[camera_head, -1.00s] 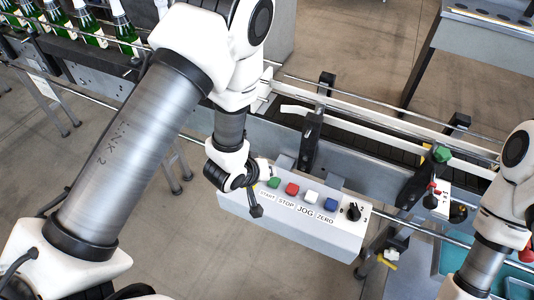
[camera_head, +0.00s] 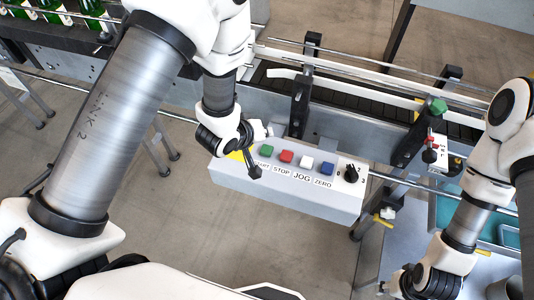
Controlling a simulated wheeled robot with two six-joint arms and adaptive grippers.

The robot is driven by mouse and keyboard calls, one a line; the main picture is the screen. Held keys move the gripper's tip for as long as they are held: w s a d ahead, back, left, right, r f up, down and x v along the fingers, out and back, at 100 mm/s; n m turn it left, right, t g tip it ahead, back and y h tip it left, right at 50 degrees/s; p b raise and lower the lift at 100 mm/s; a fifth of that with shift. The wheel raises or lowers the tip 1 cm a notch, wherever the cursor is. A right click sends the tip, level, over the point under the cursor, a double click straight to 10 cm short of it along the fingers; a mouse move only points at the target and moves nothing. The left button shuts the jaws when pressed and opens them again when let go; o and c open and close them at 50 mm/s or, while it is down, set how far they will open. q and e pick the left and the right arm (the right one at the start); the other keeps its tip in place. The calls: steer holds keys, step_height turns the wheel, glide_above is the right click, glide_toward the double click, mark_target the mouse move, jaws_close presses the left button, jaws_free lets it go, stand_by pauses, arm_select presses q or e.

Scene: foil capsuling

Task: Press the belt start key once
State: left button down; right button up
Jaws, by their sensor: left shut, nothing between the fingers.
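The control box (camera_head: 290,195) is a light grey panel on the front of the conveyor. Its green key (camera_head: 267,150) stands above the label START, which is partly covered by my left gripper. A red key (camera_head: 287,156) is labelled STOP, a white key (camera_head: 306,162) JOG and a blue key (camera_head: 326,169) ZERO. My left gripper (camera_head: 256,172) is shut and empty, over the left end of the box, just left of the green key. Whether it touches the box cannot be told. My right gripper (camera_head: 425,287) is low at the bottom right, its fingers not clearly visible.
A black rotary knob (camera_head: 351,173) sits at the box's right end. The conveyor belt (camera_head: 340,95) with white guide rails runs behind. Green bottles (camera_head: 93,12) stand at the upper left. Open floor lies in front.

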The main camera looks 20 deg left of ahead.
mark_target(265, 150)
arm_select(q)
step_height(265, 150, down, 4)
steer(key=shift+a+f+b, duration=0.1)
steer(key=shift+f+b, duration=0.1)
steer(key=shift+b, duration=0.9)
arm_select(e)
step_height(265, 150, down, 3)
steer(key=shift+f, duration=0.1)
arm_select(q)
steer(key=shift+f, duration=0.4)
arm_select(e)
steer(key=shift+f, duration=0.2)
